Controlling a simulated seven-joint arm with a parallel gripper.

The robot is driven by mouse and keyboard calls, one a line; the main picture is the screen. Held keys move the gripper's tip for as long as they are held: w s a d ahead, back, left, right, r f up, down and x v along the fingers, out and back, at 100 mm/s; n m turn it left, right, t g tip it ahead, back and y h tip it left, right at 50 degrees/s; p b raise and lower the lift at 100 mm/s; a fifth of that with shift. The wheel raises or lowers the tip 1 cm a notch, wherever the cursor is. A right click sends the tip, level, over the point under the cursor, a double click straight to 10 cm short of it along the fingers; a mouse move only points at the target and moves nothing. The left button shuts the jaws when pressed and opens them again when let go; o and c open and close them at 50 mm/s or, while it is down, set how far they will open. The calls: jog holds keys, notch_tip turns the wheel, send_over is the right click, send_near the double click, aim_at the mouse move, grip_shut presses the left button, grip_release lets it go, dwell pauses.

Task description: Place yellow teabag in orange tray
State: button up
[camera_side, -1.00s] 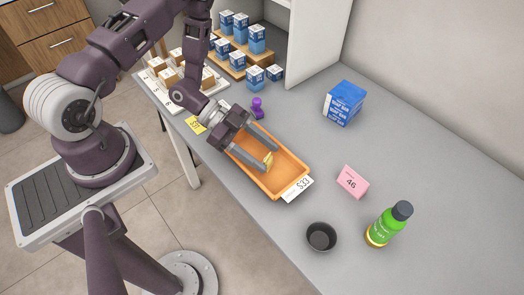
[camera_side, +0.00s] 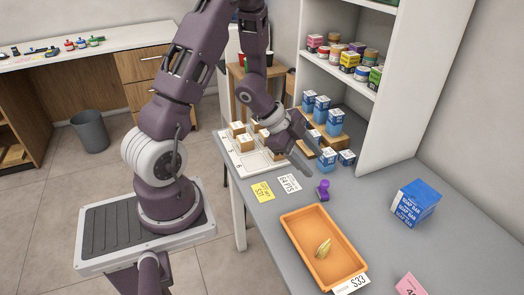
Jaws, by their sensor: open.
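The orange tray (camera_side: 297,234) stands on the grey counter in the lower middle. A small yellow teabag (camera_side: 323,248) lies inside it, toward the tray's right wall. My gripper (camera_side: 312,160) is open and away from the tray, above the far part of the counter near the white rack and the blue boxes. Nothing shows between its fingers. It is well apart from the teabag.
A white rack (camera_side: 245,164) with small brown boxes stands beyond the tray. Blue boxes (camera_side: 334,122) are near my gripper. A purple object (camera_side: 323,190) stands between gripper and tray. A blue soap-bar box (camera_side: 415,203) is at right. Price cards (camera_side: 263,192) lie on the counter.

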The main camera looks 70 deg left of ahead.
notch_tip(320, 180, up, 13)
jog(key=a+n+t+y, duration=0.2)
jog(key=a+n+y, duration=0.1)
jog(key=n+y, duration=0.25)
jog(key=s+d+r+n+g+y, duration=0.1)
jog(key=s+d+r+n, duration=0.1)
jog(key=s+r, duration=0.25)
jog(key=s+d+r+n+g+h, duration=0.1)
jog(key=s+d+n, duration=0.1)
jog(key=s+d, duration=0.3)
jog(key=s+d+r+n+g+h, duration=0.1)
jog(key=s+d+r+n+h, duration=0.1)
jog(key=s+d, duration=0.4)
jog(key=s, duration=0.5)
jog(key=shift+d, duration=0.2)
